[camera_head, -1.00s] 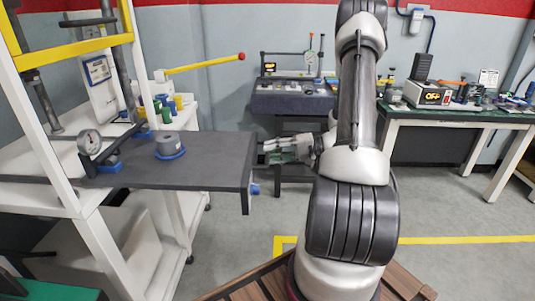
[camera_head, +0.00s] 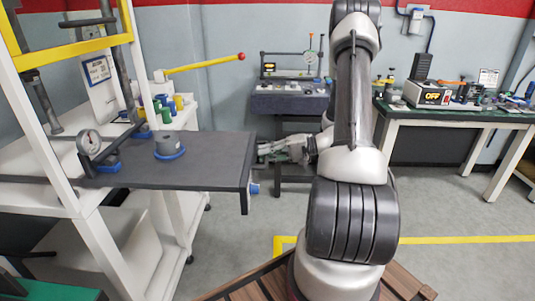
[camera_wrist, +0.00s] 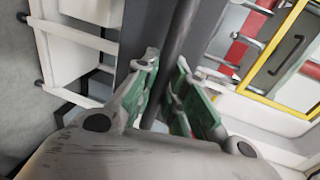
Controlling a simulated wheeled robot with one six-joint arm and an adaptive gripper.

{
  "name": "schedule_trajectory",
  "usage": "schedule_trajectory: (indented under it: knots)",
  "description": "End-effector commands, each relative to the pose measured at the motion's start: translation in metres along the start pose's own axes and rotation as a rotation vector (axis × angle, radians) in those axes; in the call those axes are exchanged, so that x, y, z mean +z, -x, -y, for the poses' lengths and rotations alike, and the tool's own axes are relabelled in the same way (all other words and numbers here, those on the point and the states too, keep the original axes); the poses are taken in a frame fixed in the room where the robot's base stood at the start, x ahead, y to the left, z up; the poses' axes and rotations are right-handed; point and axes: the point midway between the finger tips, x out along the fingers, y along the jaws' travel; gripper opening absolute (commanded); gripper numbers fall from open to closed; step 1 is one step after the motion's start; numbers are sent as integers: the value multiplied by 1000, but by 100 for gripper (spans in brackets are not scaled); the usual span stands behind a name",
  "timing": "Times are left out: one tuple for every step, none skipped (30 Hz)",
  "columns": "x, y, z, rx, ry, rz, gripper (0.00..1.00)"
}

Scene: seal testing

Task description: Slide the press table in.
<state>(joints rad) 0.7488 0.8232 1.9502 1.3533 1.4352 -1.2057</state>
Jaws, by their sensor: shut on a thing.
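The press table (camera_head: 205,173) is a dark grey slab that sticks out to the right from the white and yellow press frame in the head view. A grey cylinder on a blue base (camera_head: 169,146) stands upright on it. My gripper (camera_head: 263,150) is at the table's right end. In the wrist view, my gripper's green-padded fingers (camera_wrist: 167,82) are on either side of a dark bar-like edge (camera_wrist: 181,38), shut on what appears to be the press table's outer edge. The exact contact is partly hidden.
A dial gauge (camera_head: 89,142) stands at the table's left, by the frame's white post (camera_head: 40,125). A dark bench (camera_head: 288,103) and a green-topped table (camera_head: 460,115) stand behind. Floor below the table's right end is clear.

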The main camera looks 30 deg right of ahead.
Motion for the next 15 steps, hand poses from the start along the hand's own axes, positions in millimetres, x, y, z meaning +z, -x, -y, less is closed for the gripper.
schedule_trajectory:
  knots:
    - [0, -4, 0, 0, 0, 2, 0]
    - [0, -6, 1, 0, 0, 2, 0]
    - [0, -10, 2, 0, -1, 2, 0]
    - [1, -14, 3, 0, -1, 2, 0]
    - [1, -18, 4, 0, -1, 3, 0]
    - [1, -25, 5, 0, -1, 4, 0]
    - [1, -30, 6, 0, -1, 3, 0]
    - [1, -36, 7, 1, -1, 4, 0]
    - [1, -45, 9, 0, -1, 4, 0]
    - [2, -52, 10, 0, -1, 5, 0]
    - [2, -60, 12, 0, -1, 6, 0]
    - [2, -70, 14, 0, -1, 6, 0]
    - [2, -78, 16, 0, -1, 6, 0]
    - [2, -86, 17, 1, -1, 6, 0]
    - [2, -97, 20, 0, -1, 6, 0]
